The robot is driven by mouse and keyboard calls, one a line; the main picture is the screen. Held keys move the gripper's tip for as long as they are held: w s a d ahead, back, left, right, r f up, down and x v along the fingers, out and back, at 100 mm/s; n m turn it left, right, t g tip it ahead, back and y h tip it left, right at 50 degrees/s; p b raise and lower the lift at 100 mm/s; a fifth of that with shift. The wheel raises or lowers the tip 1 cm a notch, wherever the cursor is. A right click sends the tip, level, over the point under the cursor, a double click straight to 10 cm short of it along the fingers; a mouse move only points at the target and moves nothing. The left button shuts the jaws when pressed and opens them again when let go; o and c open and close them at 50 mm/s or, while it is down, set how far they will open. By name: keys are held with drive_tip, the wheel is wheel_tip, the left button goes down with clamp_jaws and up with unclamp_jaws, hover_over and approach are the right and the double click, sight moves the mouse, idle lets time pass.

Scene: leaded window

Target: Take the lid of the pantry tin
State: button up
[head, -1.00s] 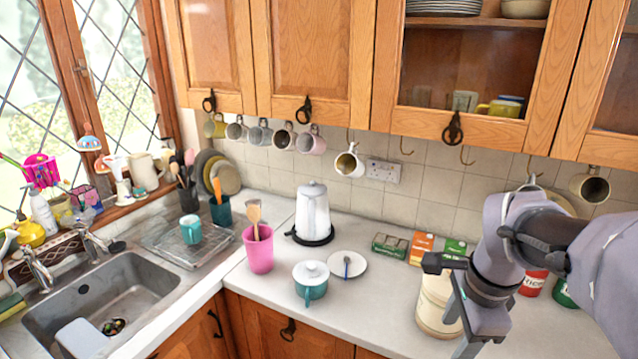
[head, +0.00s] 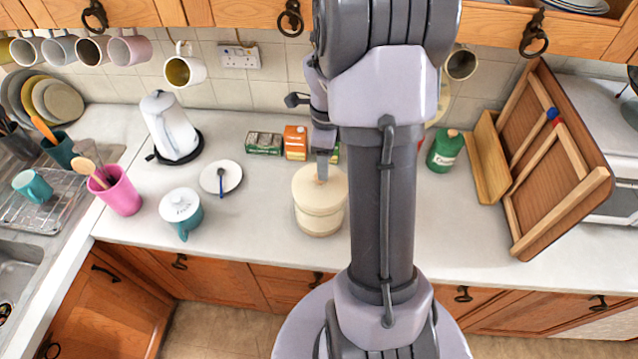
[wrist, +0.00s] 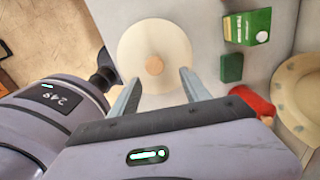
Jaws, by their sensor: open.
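The pantry tin (head: 318,222) is a cream round tin standing on the worktop in the head view. Its cream lid (head: 305,184) is on it; in the wrist view the lid (wrist: 135,42) is a pale disc with a small wooden knob (wrist: 154,65) at its centre. My gripper (wrist: 160,76) is open and empty. In the wrist view its two fingers point toward the lid, and the knob lies between the lines of the fingertips. In the head view one finger shows over the lid and my arm hides the rest. I cannot tell the height gap.
Small boxes, one green (head: 264,143) and one orange (head: 295,143), stand behind the tin. A teal lidded mug (head: 183,212) and a saucer with a spoon (head: 220,178) are to its left. A green canister (head: 445,150) and wooden rack (head: 560,170) stand right. Worktop in front is clear.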

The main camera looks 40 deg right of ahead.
sight(312, 193)
drive_tip(key=f, duration=0.3)
drive_tip(key=a+f, duration=0.1)
drive_tip(key=f, duration=0.1)
drive_tip(key=shift+w+f, duration=0.1)
drive_tip(key=shift+f, duration=0.15)
drive_tip(key=shift+r, duration=0.1)
drive_tip(key=shift+c, duration=0.8)
clamp_jaws()
drive_tip(key=shift+r, duration=0.1)
